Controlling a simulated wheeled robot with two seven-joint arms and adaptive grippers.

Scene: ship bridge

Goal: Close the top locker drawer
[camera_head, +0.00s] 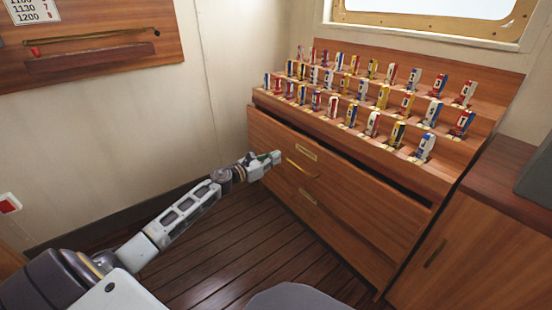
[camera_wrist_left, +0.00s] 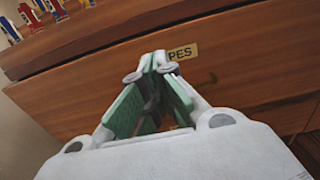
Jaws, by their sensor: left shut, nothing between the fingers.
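The wooden locker's top drawer (camera_head: 355,190) stands a little open in the head view, with a dark gap along its top edge. It has a brass label and a brass handle (camera_head: 302,168). My left gripper (camera_head: 277,155) is at the left part of the drawer front, left of the handle. In the left wrist view its fingers (camera_wrist_left: 158,62) are shut and empty, pointing at the drawer front (camera_wrist_left: 90,95) just beside the label (camera_wrist_left: 183,51). I cannot tell whether they touch the wood. My right gripper is not in view.
Tiered wooden racks on the locker hold several small coloured flag blocks (camera_head: 350,115). A wooden cabinet (camera_head: 480,245) stands at the right. The plank floor (camera_head: 240,250) before the locker is clear.

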